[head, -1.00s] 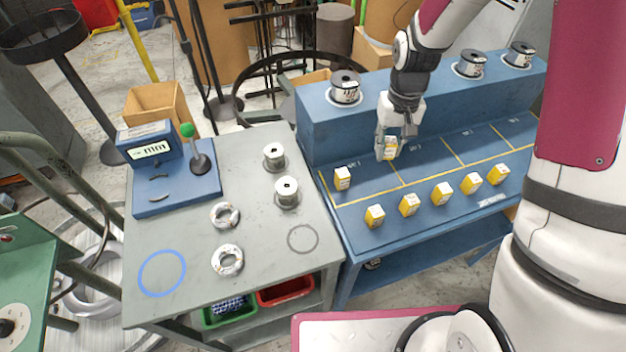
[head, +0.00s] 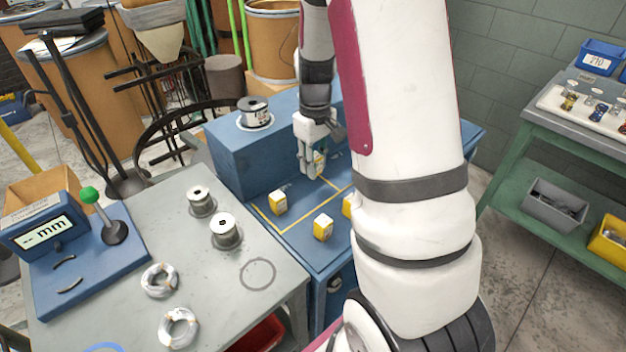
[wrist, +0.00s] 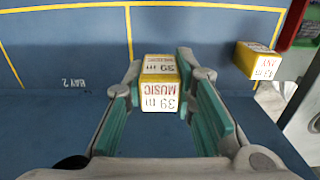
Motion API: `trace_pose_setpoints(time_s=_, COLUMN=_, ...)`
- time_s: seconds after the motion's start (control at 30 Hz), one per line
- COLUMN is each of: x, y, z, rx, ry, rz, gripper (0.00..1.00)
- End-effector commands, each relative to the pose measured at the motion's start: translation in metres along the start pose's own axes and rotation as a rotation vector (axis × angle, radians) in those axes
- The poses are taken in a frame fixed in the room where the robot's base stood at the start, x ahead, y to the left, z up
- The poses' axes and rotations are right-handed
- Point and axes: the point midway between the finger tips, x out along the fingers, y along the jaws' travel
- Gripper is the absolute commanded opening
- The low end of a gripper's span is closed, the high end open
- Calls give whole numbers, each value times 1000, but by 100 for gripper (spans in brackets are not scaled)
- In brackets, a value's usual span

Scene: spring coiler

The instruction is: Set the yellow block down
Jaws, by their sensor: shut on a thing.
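The yellow block (wrist: 159,85) has a white label reading "39 m MUSIC". It sits between the teal finger pads of my gripper (wrist: 160,100) in the wrist view, over the blue bench top (wrist: 60,125) close to a yellow line. In the head view my gripper (head: 310,168) points down over the bench, shut on the block (head: 320,160), which is partly hidden by the fingers. I cannot tell whether the block's underside touches the bench.
Other yellow blocks (head: 278,202) (head: 323,228) stand on the bench; one (wrist: 257,60) is right of my gripper in the wrist view. A wire spool (head: 254,113) stands on the raised blue ledge. My arm hides the bench's right part.

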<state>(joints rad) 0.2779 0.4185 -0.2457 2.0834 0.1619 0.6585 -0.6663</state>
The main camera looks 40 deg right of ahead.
Motion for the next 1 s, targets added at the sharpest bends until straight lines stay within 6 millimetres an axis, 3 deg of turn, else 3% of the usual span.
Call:
trace_pose_setpoints(time_s=0.43, x=46, y=-1, z=0, rx=1, ry=-1, rz=-1, gripper=0)
trace_pose_setpoints(time_s=0.83, x=52, y=-1, z=-1, rx=0, ry=1, rz=0, gripper=0)
trace_pose_setpoints(time_s=0.87, x=52, y=-1, z=-1, rx=0, ry=1, rz=0, gripper=29)
trace_pose_setpoints(time_s=0.9, x=52, y=-1, z=-1, rx=0, ry=1, rz=0, gripper=38)
trace_pose_setpoints(time_s=0.93, x=51, y=-1, z=-1, rx=0, ry=1, rz=0, gripper=44)
trace_pose_setpoints(time_s=1.0, x=51, y=-1, z=-1, rx=0, ry=1, rz=0, gripper=44)
